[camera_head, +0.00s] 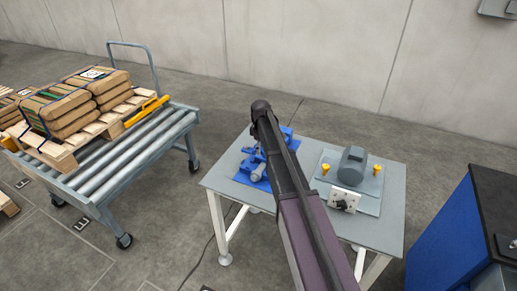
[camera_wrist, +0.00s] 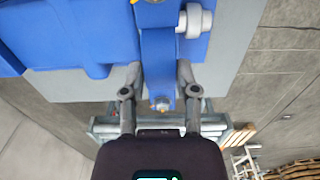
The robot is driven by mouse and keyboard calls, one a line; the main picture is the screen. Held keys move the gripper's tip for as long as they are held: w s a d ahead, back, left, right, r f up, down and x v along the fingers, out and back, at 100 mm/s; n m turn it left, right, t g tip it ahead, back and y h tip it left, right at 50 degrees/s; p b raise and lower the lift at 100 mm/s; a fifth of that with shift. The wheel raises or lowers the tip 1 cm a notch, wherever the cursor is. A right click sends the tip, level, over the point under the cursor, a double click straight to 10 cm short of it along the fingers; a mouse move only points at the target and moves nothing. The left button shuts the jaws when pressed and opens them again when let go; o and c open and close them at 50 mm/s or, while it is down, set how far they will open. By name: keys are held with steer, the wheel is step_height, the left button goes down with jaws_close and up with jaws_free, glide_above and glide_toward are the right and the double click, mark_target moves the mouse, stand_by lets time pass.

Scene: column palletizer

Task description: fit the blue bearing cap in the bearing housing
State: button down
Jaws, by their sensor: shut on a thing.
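In the wrist view my gripper (camera_wrist: 158,74) has one finger on each side of a narrow blue piece, which looks like the blue bearing cap (camera_wrist: 158,60), and is shut on it. A bolt-like metal end shows at the piece's lower tip. Larger blue parts, likely of the bearing housing (camera_wrist: 65,35), lie beside and behind it; I cannot tell whether the cap touches them. In the head view blue parts with a grey cylinder (camera_head: 257,172) sit on the table's left side. My arm hides the cap and gripper tips there.
The grey table (camera_head: 225,180) also carries a grey motor-like block (camera_head: 352,165) on a plate, with two yellow knobs and a white panel (camera_head: 345,197). A roller conveyor (camera_head: 150,155) with sacks on a pallet stands left. A blue cabinet (camera_head: 440,240) stands right.

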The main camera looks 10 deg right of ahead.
mark_target(261, 167)
steer(key=shift+f+b, duration=2.95)
steer(key=shift+f, duration=0.15)
steer(key=shift+s+f+b, duration=0.1)
steer(key=shift+f+b, duration=0.4)
steer(key=shift+f, duration=0.05)
stand_by(0.4)
stand_by(0.5)
steer(key=shift+c, duration=1.4)
jaws_free()
